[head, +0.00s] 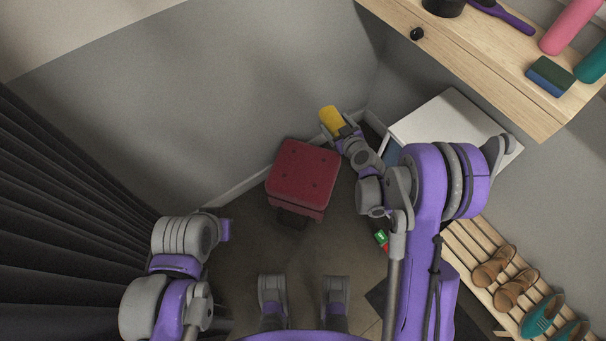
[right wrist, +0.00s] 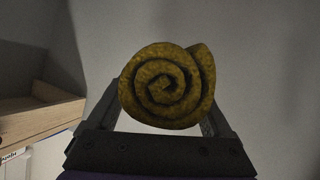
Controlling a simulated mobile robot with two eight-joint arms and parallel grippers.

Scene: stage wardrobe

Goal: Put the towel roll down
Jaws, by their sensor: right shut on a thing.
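The towel roll (head: 331,118) is yellow and held in my right gripper (head: 338,127), up near the grey wall, beyond the red padded box. In the right wrist view the towel roll (right wrist: 164,85) shows its spiral end, with a finger of my right gripper (right wrist: 166,112) on either side of it. The gripper is shut on it. No surface shows touching the roll. My left arm comes in at the lower left, and its gripper is not clearly in view.
The red padded box (head: 303,173) stands on the floor near the wall. A white cabinet (head: 452,122) stands right of my gripper. A wooden dresser (head: 470,50) holds bottles and a brush. A slatted shoe rack (head: 482,268) is at lower right. Dark curtains (head: 60,200) hang left.

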